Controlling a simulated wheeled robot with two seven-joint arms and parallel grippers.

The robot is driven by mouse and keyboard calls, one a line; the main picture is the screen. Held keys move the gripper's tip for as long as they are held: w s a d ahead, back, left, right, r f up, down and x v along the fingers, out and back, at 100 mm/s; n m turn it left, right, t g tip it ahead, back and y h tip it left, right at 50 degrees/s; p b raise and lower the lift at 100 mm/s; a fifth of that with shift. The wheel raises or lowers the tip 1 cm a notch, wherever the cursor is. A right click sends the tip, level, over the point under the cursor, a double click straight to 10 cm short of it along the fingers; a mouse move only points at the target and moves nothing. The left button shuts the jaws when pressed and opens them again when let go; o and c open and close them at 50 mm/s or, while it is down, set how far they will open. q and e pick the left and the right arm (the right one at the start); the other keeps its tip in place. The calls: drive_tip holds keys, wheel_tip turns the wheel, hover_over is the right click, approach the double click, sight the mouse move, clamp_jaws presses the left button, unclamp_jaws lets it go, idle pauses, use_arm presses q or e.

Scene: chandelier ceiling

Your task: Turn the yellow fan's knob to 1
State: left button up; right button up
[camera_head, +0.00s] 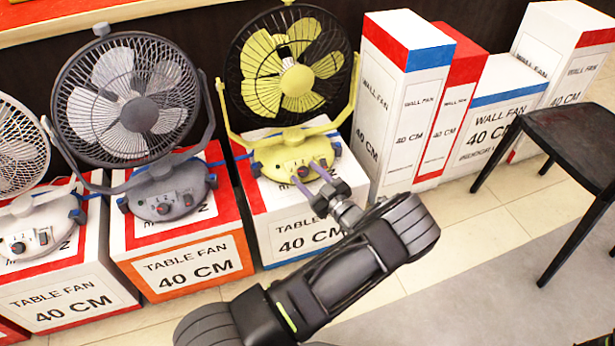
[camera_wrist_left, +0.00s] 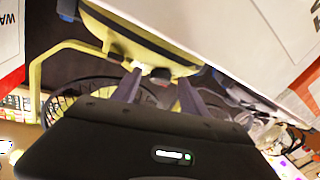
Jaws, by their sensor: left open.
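The yellow fan (camera_head: 291,77) stands on a white and red box, with its yellow base (camera_head: 278,158) facing me. Its small knob (camera_head: 303,171), dark with a reddish tint, is on the front of the base. My left gripper (camera_head: 310,173) is open, its two purplish fingers reaching up to the base front at the knob. The knob appears between the fingertips; I cannot tell whether they touch it. In the left wrist view, the yellow base (camera_wrist_left: 150,35) lies just beyond the open fingers (camera_wrist_left: 159,86). The knob's setting is too small to read. My right gripper is not in view.
A grey fan (camera_head: 130,100) on its table fan box (camera_head: 190,268) stands left of the yellow one, with another pale fan (camera_head: 20,160) at the far left. Wall fan boxes (camera_head: 400,100) stand close on the right. A black stool (camera_head: 570,140) is further right, with open floor before it.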

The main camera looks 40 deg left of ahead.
use_arm(q)
clamp_jaws()
idle(0.6)
